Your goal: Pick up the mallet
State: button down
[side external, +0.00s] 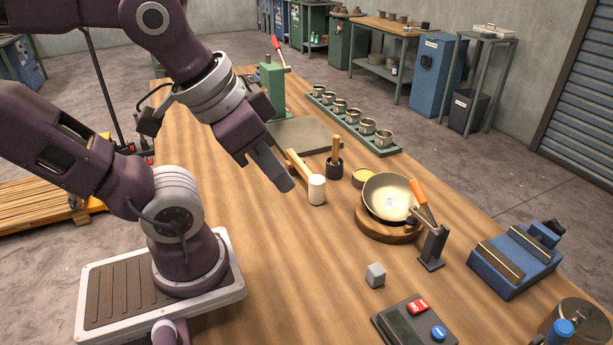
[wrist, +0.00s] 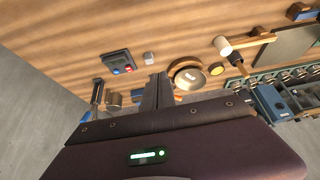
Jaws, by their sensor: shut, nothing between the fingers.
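The mallet has a white cylindrical head (side external: 316,190) and a pale wooden handle. It lies on the wooden bench, its handle running back and left from the head in the side view. In the wrist view the mallet (wrist: 250,42) is right of centre, with its head at the left end. My gripper (side external: 286,184) is shut and empty, above the bench and left of the mallet in the side view, apart from it. In the wrist view my gripper (wrist: 158,76) points toward the bench, away from the mallet.
A black-ended tool with a wooden handle (side external: 335,150) stands close beside the mallet. A metal bowl (side external: 389,197) sits on a round wooden base to its right. A grey block (side external: 375,275), a control box (side external: 410,325) and a blue vise (side external: 515,262) are nearer the front.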

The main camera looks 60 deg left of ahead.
jog(key=c, duration=1.2)
grip_release()
jog(key=shift+c, duration=0.2)
jog(key=n+g, duration=0.6)
jog(key=n, duration=1.2)
send_over(309, 174)
jog(key=f, duration=1.5)
jog(key=shift+s+a+f, duration=0.1)
jog(key=shift+a+f, duration=0.1)
jog(key=f, duration=0.7)
jog(key=shift+d+f, duration=0.2)
jog(key=shift+d, duration=0.1)
